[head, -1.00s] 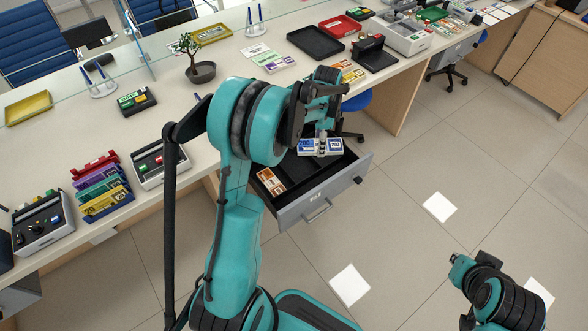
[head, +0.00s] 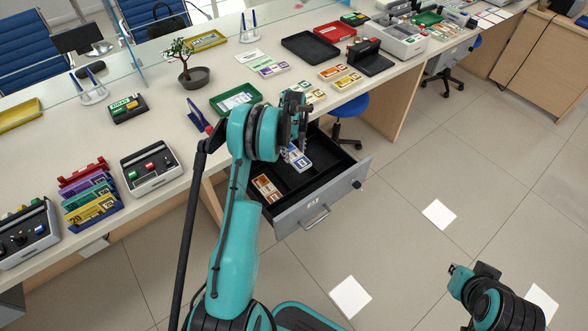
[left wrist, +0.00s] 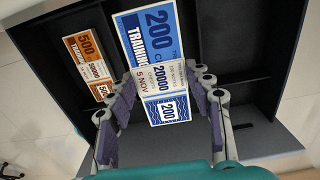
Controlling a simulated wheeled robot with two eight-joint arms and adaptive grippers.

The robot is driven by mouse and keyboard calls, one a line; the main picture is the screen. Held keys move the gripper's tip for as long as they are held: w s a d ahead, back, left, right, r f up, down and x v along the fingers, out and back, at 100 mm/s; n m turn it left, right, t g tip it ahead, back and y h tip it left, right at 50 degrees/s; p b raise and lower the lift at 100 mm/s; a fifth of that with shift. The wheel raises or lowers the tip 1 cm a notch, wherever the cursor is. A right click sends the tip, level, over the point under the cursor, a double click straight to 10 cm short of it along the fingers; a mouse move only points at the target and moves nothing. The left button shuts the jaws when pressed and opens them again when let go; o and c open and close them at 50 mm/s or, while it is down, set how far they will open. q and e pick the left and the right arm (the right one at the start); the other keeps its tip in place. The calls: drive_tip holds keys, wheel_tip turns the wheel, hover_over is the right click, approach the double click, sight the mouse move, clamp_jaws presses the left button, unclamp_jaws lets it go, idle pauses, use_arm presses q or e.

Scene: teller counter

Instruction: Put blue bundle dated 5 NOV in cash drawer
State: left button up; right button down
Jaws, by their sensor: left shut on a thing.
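The blue bundle (head: 299,158) has a white band that reads 5 NOV in the left wrist view (left wrist: 150,80). My left gripper (head: 297,138) is shut on it, with one finger at each long side, as the left wrist view also shows. The bundle is over or inside the open cash drawer (head: 320,205), beside a divider; I cannot tell whether it touches the drawer floor. An orange bundle (head: 266,187) lies in the drawer's left compartment. My right gripper (head: 459,272) is low at the right, over the floor, away from the drawer; its jaws are too small to read.
The counter above holds a green tray (head: 236,98), a black tray (head: 311,47), a potted plant (head: 193,74) and several loose bundles. A blue stool (head: 350,106) stands right of the drawer. The drawer's right part is bare.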

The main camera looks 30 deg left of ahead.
use_arm(q)
wheel_tip(320, 180, down, 8)
drive_tip(key=shift+f+b, duration=0.1)
drive_tip(key=shift+b, duration=1.05)
drive_tip(key=shift+r, duration=0.2)
drive_tip(key=shift+f, duration=0.1)
drive_tip(key=shift+f+b, duration=0.45)
drive_tip(key=shift+b, duration=0.1)
drive_tip(key=o, duration=1.3)
drive_tip(key=shift+o, duration=0.2)
